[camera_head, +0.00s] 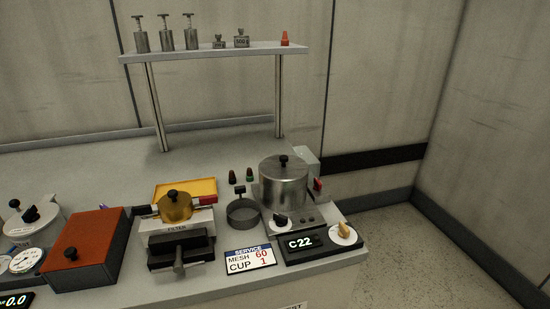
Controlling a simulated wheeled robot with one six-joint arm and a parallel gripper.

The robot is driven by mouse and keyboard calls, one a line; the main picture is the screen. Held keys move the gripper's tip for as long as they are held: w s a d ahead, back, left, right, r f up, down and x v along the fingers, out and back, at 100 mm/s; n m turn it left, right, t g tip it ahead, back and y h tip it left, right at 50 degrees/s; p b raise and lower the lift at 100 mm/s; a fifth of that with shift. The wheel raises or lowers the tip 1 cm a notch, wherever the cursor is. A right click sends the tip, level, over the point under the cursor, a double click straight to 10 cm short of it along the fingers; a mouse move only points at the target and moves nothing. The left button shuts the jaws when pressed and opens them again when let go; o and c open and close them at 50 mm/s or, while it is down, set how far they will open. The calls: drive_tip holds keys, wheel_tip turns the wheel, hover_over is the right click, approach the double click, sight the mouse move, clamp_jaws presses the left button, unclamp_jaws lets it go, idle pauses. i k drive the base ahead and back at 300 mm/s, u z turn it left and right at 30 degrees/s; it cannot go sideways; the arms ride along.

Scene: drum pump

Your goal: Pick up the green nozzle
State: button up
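Two small dark cone-shaped pieces stand on the bench behind the round mesh cup. The right one (250,174) looks greenish and is probably the green nozzle; the left one (232,176) looks dark brown. They are too small to tell their colours surely. An orange nozzle (285,39) of similar shape stands at the right end of the raised shelf. My gripper is not in view.
A steel lidded pot (283,186) stands right of the cones, the mesh cup (243,213) in front. A yellow tray (185,188) and filter unit (178,227) are left. The shelf (215,53) on posts overhangs behind. A service card (249,260) lies in front.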

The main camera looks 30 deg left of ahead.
sight(249, 176)
drive_tip(key=i, duration=0.5)
drive_tip(key=u, duration=1.55)
drive_tip(key=i, duration=0.5)
drive_tip(key=u, duration=0.05)
